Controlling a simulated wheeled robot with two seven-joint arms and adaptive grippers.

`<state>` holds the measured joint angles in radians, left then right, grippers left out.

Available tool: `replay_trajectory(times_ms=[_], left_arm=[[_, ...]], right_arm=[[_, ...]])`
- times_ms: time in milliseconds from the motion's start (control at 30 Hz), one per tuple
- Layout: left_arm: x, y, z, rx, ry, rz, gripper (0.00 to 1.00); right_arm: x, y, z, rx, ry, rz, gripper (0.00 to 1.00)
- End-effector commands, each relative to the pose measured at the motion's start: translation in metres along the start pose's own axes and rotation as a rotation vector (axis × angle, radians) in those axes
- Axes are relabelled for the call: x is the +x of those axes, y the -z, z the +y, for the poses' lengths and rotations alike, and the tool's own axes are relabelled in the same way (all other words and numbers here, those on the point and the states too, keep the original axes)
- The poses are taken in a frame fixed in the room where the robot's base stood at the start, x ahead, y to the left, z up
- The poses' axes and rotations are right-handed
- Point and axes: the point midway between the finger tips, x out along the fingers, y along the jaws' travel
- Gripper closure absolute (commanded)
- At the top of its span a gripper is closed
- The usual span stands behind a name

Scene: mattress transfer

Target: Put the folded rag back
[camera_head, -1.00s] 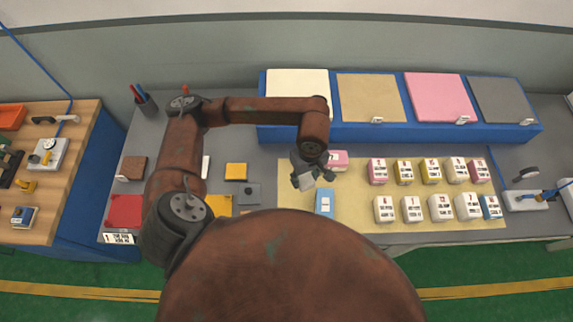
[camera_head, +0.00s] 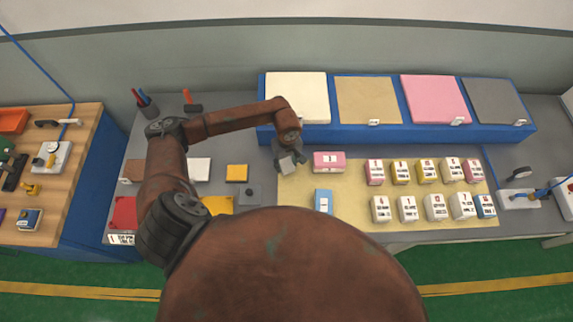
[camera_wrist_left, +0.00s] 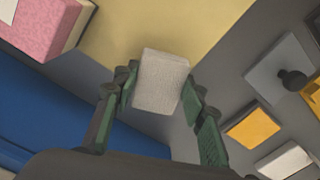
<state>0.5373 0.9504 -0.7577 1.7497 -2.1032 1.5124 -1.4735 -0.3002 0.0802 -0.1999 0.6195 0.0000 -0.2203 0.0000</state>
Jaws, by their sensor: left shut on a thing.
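My left gripper (camera_head: 289,162) is shut on a small light grey block-shaped piece (camera_head: 288,168) that looks like the folded rag. In the left wrist view the grey piece (camera_wrist_left: 162,82) sits between the two green fingers of the left gripper (camera_wrist_left: 160,95), with a rough cloth-like face. The gripper is over the left edge of the yellow mat (camera_head: 345,221), left of a pink block (camera_head: 328,168). I cannot tell the exact height above the table. My right gripper is not in view.
A blue rack (camera_head: 400,133) with four panels stands behind. Several labelled blocks stand on the mat's right part. A yellow block (camera_head: 237,173), white piece (camera_head: 200,170) and grey knobbed plate (camera_head: 250,198) lie left. A blue block (camera_head: 323,201) lies in front.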

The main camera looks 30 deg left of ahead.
Motion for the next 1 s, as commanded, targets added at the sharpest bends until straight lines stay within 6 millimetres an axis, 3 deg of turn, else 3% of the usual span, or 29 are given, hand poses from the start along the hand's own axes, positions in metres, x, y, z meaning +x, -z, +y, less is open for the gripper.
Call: replay_trajectory(times_ms=[133,467,500,733,1000], left_arm=[[0.013,0.0,0.001,-0.001,-0.001,0.0,0.84],[0.018,0.0,0.001,0.001,-0.001,0.001,0.84],[0.018,0.0,0.001,0.001,-0.001,0.001,0.6],[0.017,0.0,0.001,0.001,-0.001,0.001,0.45],[0.016,0.0,0.001,0.0,-0.001,0.0,0.44]], right_arm=[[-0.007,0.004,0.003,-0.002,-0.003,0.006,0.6],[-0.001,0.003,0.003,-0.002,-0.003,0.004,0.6],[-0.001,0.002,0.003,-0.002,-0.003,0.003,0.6],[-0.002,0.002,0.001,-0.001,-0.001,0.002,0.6],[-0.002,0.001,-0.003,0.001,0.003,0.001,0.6]])
